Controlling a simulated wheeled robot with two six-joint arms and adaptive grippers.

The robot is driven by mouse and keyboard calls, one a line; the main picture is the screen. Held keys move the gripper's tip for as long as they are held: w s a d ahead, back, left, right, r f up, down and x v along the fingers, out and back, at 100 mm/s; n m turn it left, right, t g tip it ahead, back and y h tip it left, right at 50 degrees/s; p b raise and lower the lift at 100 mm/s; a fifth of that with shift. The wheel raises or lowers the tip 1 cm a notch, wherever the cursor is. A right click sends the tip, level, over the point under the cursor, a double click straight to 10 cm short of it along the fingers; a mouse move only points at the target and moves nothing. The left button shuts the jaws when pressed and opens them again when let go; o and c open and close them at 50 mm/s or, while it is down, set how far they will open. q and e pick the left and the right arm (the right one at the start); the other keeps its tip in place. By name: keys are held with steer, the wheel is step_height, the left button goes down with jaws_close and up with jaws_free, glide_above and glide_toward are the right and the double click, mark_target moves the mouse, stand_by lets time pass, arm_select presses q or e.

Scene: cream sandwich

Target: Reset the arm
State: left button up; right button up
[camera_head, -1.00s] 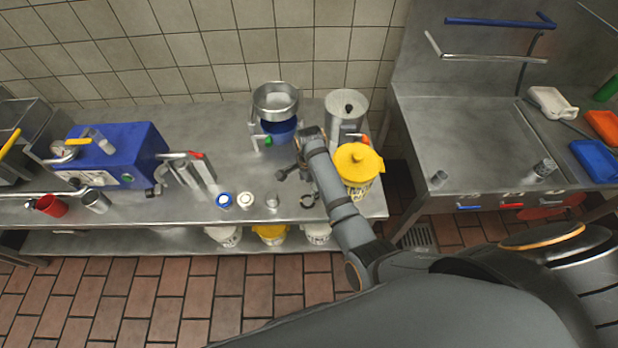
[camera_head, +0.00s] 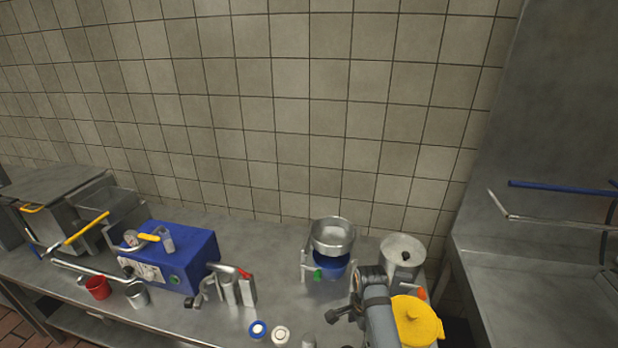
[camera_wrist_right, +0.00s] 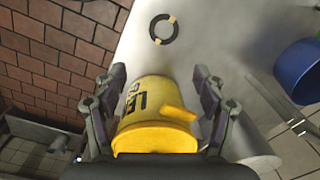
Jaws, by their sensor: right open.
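My right arm (camera_head: 378,312) comes up from the bottom edge of the head view, beside the yellow lidded container (camera_head: 416,322). A dark part at the arm's upper end shows left of it, but the jaws are not clear there. In the right wrist view my right gripper (camera_wrist_right: 160,76) is open, with one finger on each side. The yellow container (camera_wrist_right: 155,118) with dark lettering shows between the fingers in that picture. I cannot tell whether they touch it. My left arm and gripper are not in view.
A steel pan (camera_head: 333,237) sits over a blue vessel (camera_head: 332,268), left of a steel pot (camera_head: 404,250). A blue machine (camera_head: 190,257) and red cup (camera_head: 97,287) stand left on the counter. A dark ring (camera_wrist_right: 163,28) lies on the counter. A tiled wall is behind.

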steer(key=s+d+r+n+t, duration=0.2)
steer(key=s+d+n, duration=0.2)
steer(key=s+n, duration=0.45)
steer(key=s+d+r+n+t, duration=0.15)
steer(key=s+d+n, duration=0.25)
steer(key=s+n, duration=0.5)
steer(key=s+d+f+m+g+h, duration=0.1)
steer(key=s+f, duration=0.1)
steer(key=f, duration=1.1)
steer(key=s+d+f+g, duration=0.1)
steer(key=d+f, duration=0.1)
steer(key=f, duration=1)
steer(key=s+f, duration=1.6)
steer(key=s, duration=0.2)
steer(key=shift+s+d+f+g, duration=0.3)
steer(key=shift+s+f+g, duration=0.05)
steer(key=shift+s, duration=0.05)
